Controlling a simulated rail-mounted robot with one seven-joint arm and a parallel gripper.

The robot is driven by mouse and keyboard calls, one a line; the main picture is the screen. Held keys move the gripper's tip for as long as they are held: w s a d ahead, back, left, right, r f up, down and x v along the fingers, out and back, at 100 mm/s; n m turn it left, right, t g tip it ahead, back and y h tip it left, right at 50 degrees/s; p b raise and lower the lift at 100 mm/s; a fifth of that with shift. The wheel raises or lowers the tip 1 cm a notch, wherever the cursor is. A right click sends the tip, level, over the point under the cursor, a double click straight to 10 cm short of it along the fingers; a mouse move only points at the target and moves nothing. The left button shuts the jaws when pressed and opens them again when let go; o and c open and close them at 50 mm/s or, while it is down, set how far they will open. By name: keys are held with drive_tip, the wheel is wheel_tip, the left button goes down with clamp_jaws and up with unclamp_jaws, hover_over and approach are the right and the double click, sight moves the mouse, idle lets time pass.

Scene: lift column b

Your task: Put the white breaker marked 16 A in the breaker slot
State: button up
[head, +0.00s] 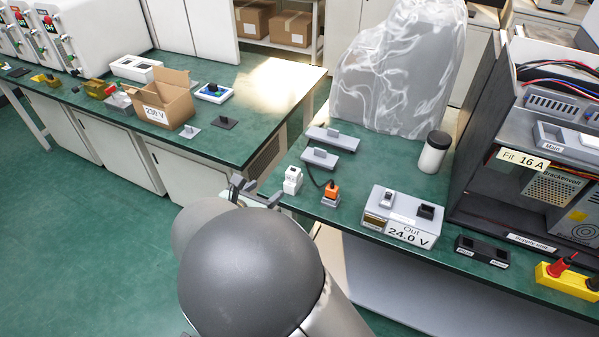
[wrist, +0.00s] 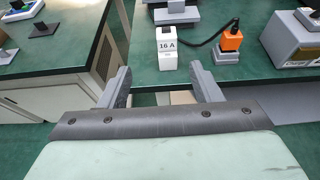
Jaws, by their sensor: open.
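The white breaker (head: 292,180) stands upright near the left edge of the right-hand green bench. In the wrist view its label reads 16 A on the white breaker (wrist: 168,48). My gripper (head: 257,190) is open and empty, just left of the breaker and apart from it in the head view. In the wrist view my gripper (wrist: 160,85) has its fingers spread, with the breaker beyond and between them. A "Fit 16 A" label (head: 524,160) is on the dark cabinet (head: 490,130) at the right. A grey holder marked Main (head: 560,138) sits in that cabinet; I cannot tell whether its slot is empty.
An orange plug (head: 331,192) with a black cable stands right of the breaker. A grey 24.0 V unit (head: 378,222), a white jar (head: 434,152) and a plastic-wrapped bulk (head: 400,70) occupy the bench.

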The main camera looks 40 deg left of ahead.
sight(296, 170)
drive_tip(key=x, duration=0.7)
drive_tip(key=p+x, duration=0.1)
drive_tip(key=x, duration=0.3)
drive_tip(key=shift+w+d+f, duration=0.1)
drive_tip(key=shift+w+d, duration=0.15)
drive_tip(key=x, duration=0.1)
drive_tip(key=p+x, duration=0.1)
drive_tip(key=x, duration=0.2)
drive_tip(key=shift+w+d, duration=0.2)
drive_tip(key=shift+d, duration=0.2)
drive_tip(key=shift+w+a+f, duration=0.15)
drive_tip(key=shift+w+f, duration=0.05)
drive_tip(key=shift+w, duration=0.3)
drive_tip(key=c, duration=1.1)
